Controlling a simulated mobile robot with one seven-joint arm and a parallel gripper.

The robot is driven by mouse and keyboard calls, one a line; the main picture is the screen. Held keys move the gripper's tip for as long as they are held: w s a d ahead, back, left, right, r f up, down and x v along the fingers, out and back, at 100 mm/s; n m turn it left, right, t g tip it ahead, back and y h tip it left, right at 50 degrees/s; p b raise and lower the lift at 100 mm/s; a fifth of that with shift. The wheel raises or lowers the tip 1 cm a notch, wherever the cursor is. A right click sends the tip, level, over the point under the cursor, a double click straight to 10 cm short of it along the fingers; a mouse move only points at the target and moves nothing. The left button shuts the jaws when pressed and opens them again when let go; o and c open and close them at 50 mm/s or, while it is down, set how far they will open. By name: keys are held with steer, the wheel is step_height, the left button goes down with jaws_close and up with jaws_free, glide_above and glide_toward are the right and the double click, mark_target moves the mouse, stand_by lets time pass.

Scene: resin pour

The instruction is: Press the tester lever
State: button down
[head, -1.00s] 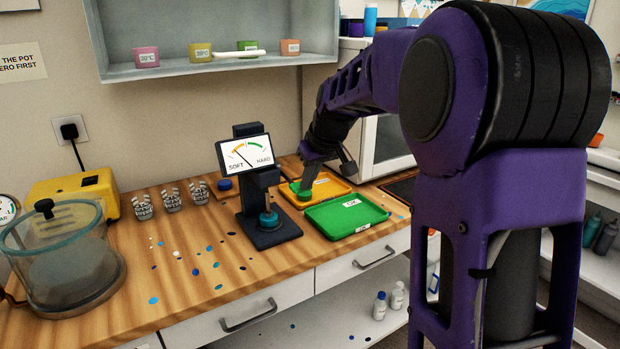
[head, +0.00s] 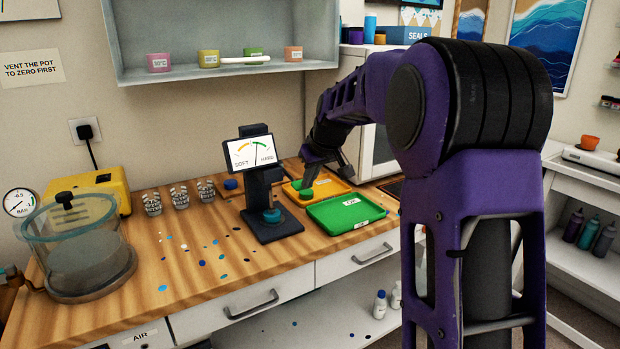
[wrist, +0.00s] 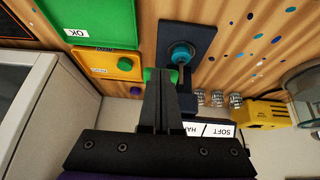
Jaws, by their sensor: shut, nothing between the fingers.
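The tester (head: 265,185) is a dark stand with a SOFT–HARD dial screen (head: 252,153). Its needle points nearly straight up, by the green band. A teal puck (head: 271,215) sits on its base, also in the wrist view (wrist: 181,54). My gripper (wrist: 160,72) is shut and points down beside the tester, in the head view (head: 304,183) over the orange tray's near-left side. A green grip (wrist: 173,75), seemingly the tester lever's end, shows on both sides of my fingertips, which overlap it. Touch cannot be told. The lever's bar is mostly hidden.
An orange tray (head: 335,184) holds a green puck (head: 306,194). A green tray (head: 345,213) lies in front. Several small clear cups (head: 180,197), a yellow machine (head: 92,187) and a glass pot (head: 75,250) stand left.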

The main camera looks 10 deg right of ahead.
steer(key=shift+g, duration=0.5)
steer(key=shift+s+d+f, duration=0.1)
steer(key=shift+s+f, duration=0.1)
steer(key=shift+f, duration=0.55)
steer(key=shift+s+a+f, duration=0.1)
steer(key=shift+s+f, duration=0.05)
steer(key=shift+f, duration=0.6)
steer(key=shift+s+d+f, duration=0.1)
steer(key=shift+s+f, duration=0.1)
steer(key=shift+f, duration=0.55)
steer(key=s+d+r+t+p, duration=0.1)
steer(key=s+r+p, duration=0.3)
steer(key=r, duration=1)
steer(key=s+d, duration=0.1)
steer(key=s, duration=0.1)
steer(key=shift+s+d+r, duration=0.15)
steer(key=shift+s+r, duration=0.15)
steer(key=shift+s, duration=0.1)
